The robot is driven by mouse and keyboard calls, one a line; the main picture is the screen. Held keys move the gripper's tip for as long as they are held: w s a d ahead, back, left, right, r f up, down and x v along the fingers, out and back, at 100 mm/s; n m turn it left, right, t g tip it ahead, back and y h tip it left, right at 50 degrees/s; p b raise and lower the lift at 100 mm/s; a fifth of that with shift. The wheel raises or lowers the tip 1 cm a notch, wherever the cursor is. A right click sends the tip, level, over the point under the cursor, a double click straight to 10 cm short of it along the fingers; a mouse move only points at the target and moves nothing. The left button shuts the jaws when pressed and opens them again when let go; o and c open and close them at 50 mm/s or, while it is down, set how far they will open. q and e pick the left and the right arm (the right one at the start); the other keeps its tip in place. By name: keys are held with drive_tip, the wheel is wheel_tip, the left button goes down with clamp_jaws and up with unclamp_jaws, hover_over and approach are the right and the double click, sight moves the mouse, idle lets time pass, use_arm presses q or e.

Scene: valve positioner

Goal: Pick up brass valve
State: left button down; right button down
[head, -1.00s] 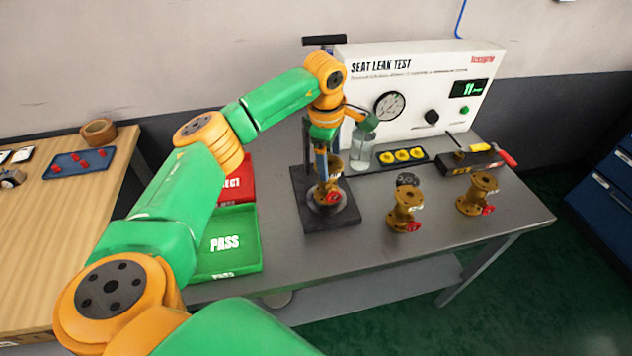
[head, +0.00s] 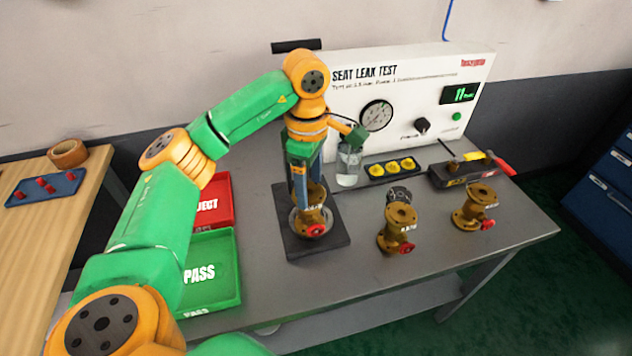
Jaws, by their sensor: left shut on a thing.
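A brass valve (head: 313,217) with a red knob stands upright on the round seat of the dark test stand (head: 330,243). My left gripper (head: 304,192) reaches down from above and is shut on this valve's upper part, partly hiding it. Two more brass valves with red knobs stand upright on the grey bench to the right: one nearer the middle (head: 399,229) and one further right (head: 475,208). My right gripper is not in view.
A green PASS tray (head: 226,290) and red REJECT tray (head: 215,216) lie left of the stand. The white leak tester (head: 400,90) is behind, with a clear bottle (head: 348,168) and dark yellow-ringed tray (head: 370,178) before it. The front right bench (head: 480,250) is clear.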

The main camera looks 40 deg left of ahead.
use_arm(q)
drive_tip(key=shift+s+d+r+p, duration=0.15)
drive_tip(key=shift+s+r, duration=0.15)
drive_tip(key=shift+s, duration=0.2)
drive_tip(key=shift+s+a+r+p, duration=0.15)
drive_tip(key=shift+s+r, duration=0.15)
drive_tip(key=shift+s, duration=0.15)
drive_tip(key=s+d+r, duration=0.1)
drive_tip(key=s+r, duration=0.3)
drive_tip(key=s, duration=0.5)
drive_tip(key=shift+d+r+p, duration=0.2)
drive_tip(key=shift+r+p, duration=0.05)
drive_tip(key=shift+p, duration=0.2)
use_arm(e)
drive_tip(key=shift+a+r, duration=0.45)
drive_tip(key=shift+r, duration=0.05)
use_arm(q)
drive_tip(key=c, duration=1.5)
unclamp_jaws()
drive_tip(key=shift+s, duration=0.1)
drive_tip(key=o, duration=1.2)
